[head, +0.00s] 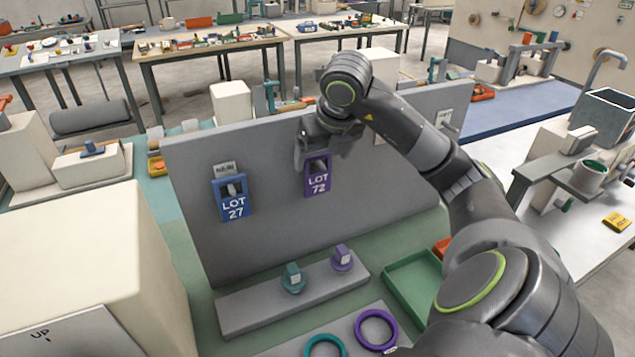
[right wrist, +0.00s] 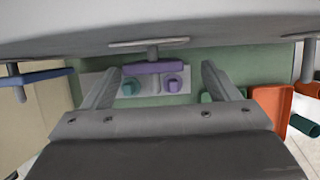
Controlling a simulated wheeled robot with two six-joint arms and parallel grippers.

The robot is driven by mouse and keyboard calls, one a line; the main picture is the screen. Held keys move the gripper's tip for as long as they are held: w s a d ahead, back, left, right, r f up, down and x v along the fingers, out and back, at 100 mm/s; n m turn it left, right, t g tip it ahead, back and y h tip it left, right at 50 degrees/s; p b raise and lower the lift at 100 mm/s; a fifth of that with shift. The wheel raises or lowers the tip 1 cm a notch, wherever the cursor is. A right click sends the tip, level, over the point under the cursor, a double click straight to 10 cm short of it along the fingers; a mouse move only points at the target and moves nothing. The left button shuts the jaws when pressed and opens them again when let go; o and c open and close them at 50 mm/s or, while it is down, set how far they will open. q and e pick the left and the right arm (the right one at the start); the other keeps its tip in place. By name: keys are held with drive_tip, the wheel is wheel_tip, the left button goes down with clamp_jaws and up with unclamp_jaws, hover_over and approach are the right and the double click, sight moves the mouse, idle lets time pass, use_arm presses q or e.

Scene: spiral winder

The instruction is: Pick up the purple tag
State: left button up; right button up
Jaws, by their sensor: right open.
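The purple tag (head: 318,183), marked LOT 72, hangs on a peg on the upright grey board (head: 265,235). My right gripper (head: 320,152) is at the tag's upper part, close to the board, and covers some of its top. In the right wrist view the purple tag (right wrist: 152,67) shows edge-on between the two spread fingers (right wrist: 160,72). A gap is visible on each side, so the gripper is open and not holding it. My left gripper is not in view.
A blue tag (head: 234,200), marked LOT 27, hangs to the left. Below, a grey block (head: 245,310) bears a teal knob (head: 292,279) and a purple knob (head: 343,258). A purple ring (head: 361,322), teal ring (head: 311,347) and green tray (head: 398,281) are near.

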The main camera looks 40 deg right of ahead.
sight(318, 170)
drive_tip(key=x, duration=0.5)
drive_tip(key=shift+s+a+f, duration=0.1)
drive_tip(key=shift+a+f, duration=0.05)
drive_tip(key=shift+a, duration=0.2)
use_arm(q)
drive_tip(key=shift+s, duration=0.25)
use_arm(e)
drive_tip(key=c, duration=1.1)
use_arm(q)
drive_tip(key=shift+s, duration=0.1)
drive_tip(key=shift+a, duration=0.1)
